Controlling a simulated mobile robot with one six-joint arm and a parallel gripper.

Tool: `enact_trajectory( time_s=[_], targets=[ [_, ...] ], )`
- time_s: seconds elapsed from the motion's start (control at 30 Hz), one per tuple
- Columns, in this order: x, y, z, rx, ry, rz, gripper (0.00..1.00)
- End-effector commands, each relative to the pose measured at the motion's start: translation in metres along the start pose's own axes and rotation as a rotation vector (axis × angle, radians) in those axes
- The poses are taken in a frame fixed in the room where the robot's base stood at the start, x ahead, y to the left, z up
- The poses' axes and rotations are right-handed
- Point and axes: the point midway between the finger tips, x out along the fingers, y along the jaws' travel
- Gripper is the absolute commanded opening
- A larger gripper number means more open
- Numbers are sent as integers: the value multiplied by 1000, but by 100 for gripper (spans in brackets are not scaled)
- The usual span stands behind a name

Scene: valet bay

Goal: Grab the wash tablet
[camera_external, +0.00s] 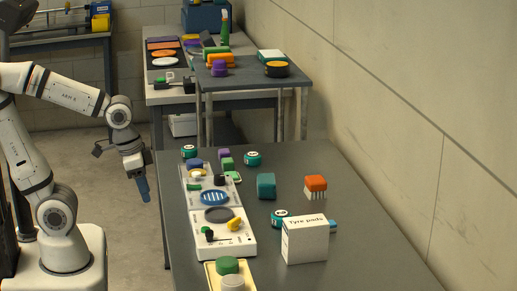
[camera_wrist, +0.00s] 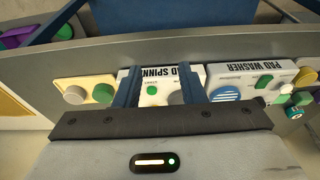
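My gripper (camera_external: 144,189) hangs fingers-down beyond the left edge of the table, clear of everything on it. In the wrist view its two blue fingers (camera_wrist: 160,82) stand apart with nothing held between them; the white pad spinner (camera_wrist: 163,82) shows behind them. I cannot tell for sure which thing is the wash tablet. Small blocks stand by the white pad washer (camera_external: 211,184) at the table's far left: a purple one (camera_external: 224,154), a green one (camera_external: 227,163) and a blue one (camera_external: 195,164). The washer also shows in the wrist view (camera_wrist: 250,70), right of the fingers.
The grey table (camera_external: 330,175) bears a teal block (camera_external: 266,186), an orange-topped brush (camera_external: 315,186), a white Tyre pads box (camera_external: 305,241) and several teal-and-white tins (camera_external: 252,158). A yellow tray (camera_external: 213,275) with round knobs is at the near end. The right side is mostly bare.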

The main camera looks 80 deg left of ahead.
Motion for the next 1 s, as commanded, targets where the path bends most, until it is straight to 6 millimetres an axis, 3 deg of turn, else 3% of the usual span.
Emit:
enact_trajectory(
  time_s=[0.17,0.4,0.67,0.77,0.83,1.0],
  targets=[
    [0,0,0,0,0,0,36],
    [0,0,0,0,0,0,55],
    [-1,0,-4,-1,1,-1,55],
    [-6,0,-24,-5,4,-3,55],
    [-10,0,-48,-9,11,-6,55],
    [-10,0,-130,-26,33,-16,55]
  ],
)
